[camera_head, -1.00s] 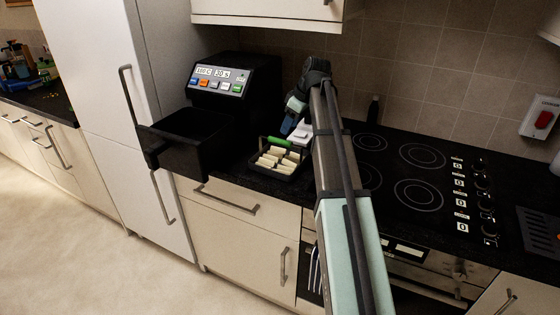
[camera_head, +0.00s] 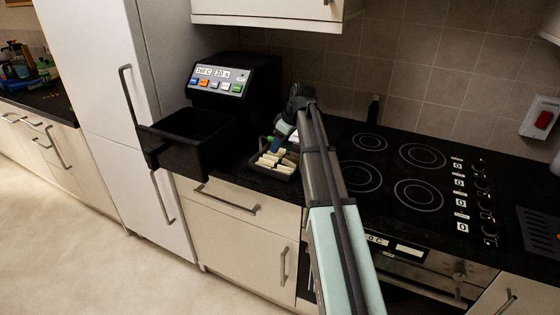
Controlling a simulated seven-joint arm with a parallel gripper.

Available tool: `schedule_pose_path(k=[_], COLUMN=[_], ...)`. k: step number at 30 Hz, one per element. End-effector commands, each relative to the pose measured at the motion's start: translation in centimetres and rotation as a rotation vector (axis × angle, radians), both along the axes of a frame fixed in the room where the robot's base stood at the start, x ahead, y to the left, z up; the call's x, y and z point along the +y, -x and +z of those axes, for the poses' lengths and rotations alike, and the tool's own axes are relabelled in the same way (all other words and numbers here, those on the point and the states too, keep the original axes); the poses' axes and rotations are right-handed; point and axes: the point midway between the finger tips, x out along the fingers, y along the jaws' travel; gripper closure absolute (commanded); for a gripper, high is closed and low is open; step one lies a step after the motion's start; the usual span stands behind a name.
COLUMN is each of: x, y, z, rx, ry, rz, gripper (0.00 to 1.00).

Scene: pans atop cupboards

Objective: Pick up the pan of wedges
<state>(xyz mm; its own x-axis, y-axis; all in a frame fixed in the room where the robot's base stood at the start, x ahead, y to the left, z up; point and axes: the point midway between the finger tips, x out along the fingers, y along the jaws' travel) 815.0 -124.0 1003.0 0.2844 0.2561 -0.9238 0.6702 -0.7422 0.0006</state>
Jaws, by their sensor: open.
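The pan of wedges (camera_head: 275,168) is a small dark tray holding several pale yellow wedges. It stands on the black counter, right of the air fryer. A bit of its green handle (camera_head: 271,139) shows at the back. My gripper (camera_head: 281,142) is at the back of the pan, over or beside the handle, and hides part of it. My gripper is open. I cannot tell whether the fingers are around the handle or touching it.
The black air fryer (camera_head: 235,92) stands left of the pan, its drawer (camera_head: 187,130) pulled out over the counter edge. The black hob (camera_head: 395,170) lies to the right. A dark bottle (camera_head: 373,108) stands by the tiled wall. A cupboard (camera_head: 265,10) hangs above.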

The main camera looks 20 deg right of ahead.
Motion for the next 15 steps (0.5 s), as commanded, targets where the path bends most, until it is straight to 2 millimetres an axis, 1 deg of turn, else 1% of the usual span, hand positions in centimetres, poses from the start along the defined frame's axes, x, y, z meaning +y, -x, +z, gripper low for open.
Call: schedule_pose_path(k=[5,6,15], x=[0.0,0.0,-0.01], y=[-0.01,-0.01,0.0], z=[-0.04,-0.04,-0.04], rx=[0.0,0.0,0.0], ry=[0.0,0.0,0.0], rz=[0.0,0.0,0.0], gripper=[0.47,0.49,0.78])
